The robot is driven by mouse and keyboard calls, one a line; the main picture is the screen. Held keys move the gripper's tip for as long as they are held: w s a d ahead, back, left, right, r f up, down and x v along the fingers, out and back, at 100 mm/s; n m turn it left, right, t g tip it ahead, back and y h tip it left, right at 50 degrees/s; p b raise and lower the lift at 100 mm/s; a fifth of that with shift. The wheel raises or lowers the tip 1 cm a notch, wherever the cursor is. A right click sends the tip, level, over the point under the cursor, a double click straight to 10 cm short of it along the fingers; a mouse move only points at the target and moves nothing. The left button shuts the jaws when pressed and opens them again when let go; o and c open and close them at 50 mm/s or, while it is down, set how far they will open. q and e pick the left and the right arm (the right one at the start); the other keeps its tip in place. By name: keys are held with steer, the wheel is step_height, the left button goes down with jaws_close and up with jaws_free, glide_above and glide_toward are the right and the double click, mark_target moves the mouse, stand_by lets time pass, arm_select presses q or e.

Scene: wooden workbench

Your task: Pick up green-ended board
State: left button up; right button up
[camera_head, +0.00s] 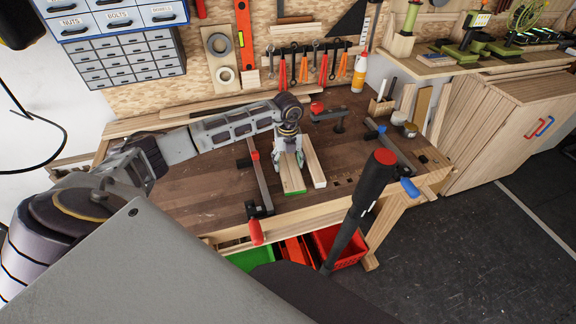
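The green-ended board (293,182) is a light wooden board on the workbench, with its green end toward the front. A second light board (315,165), with no green showing, lies close to its right. My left gripper (288,160) points down over the far half of the green-ended board. Its fingers are apart, one on each side of that board. I cannot tell whether they press on its edges. The board looks to be resting on the bench, and its far end is hidden by the gripper.
A clamp with a red handle (256,232) stands left of the boards, and one with a blue handle (409,188) to the right. A smaller red-topped clamp (318,108) is behind. A red bin (345,255) sits below the front edge. The left benchtop is clear.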

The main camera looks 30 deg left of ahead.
mark_target(288, 163)
arm_select(q)
steer(key=c, duration=0.4)
steer(key=shift+r, duration=0.2)
step_height(288, 163, up, 8)
steer(key=shift+b, duration=0.35)
steer(key=shift+r, duration=0.8)
arm_select(e)
steer(key=shift+w+d+f, duration=0.35)
steer(key=shift+w+d, duration=0.1)
steer(key=shift+d, duration=0.2)
steer(key=shift+w, duration=0.15)
